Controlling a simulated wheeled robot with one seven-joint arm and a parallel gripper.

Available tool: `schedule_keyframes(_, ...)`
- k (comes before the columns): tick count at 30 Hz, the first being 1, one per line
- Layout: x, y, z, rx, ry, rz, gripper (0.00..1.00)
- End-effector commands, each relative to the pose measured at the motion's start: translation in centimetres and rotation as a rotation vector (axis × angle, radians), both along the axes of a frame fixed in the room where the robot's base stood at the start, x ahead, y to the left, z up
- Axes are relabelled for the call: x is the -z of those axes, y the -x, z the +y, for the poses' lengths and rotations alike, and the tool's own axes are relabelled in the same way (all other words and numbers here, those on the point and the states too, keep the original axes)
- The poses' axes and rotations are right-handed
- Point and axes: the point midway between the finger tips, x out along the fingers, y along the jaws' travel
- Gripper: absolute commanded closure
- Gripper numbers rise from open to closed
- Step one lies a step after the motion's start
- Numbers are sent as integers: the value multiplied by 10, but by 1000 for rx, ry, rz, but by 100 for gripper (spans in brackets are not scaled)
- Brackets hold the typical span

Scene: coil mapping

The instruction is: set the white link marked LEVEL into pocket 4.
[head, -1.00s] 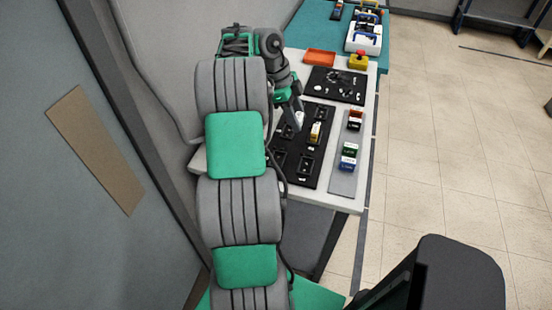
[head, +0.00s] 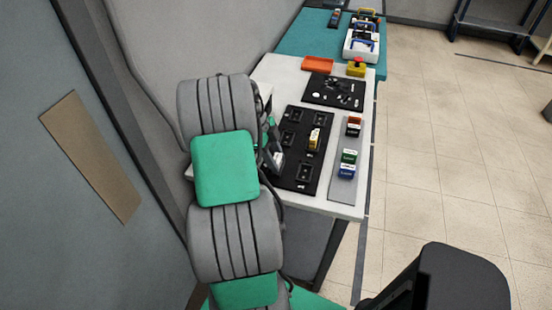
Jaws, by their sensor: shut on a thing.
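My gripper (head: 275,154) is largely hidden behind my own arm, over the left edge of the black pocket board (head: 299,154). It is shut on a small white piece (head: 278,160), likely the white link; its marking cannot be read. The board has two columns of dark square pockets. The front right pocket (head: 305,172) and the back pockets look empty. The front left of the board is hidden by my gripper and arm. Pocket numbers are too small to read, so I cannot tell which is pocket 4.
Behind are a black board of small parts (head: 336,91), an orange tray (head: 317,65) and a red-topped yellow button (head: 357,68).

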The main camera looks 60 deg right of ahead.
Motion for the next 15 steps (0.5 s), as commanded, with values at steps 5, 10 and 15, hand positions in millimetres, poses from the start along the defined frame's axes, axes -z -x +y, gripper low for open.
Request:
schedule_keyframes(5,8,0,0,-1,-2,1,100)
schedule_keyframes(10,15,1,1,-2,-5,4,100)
schedule_keyframes(15,17,2,3,-4,-10,7,50)
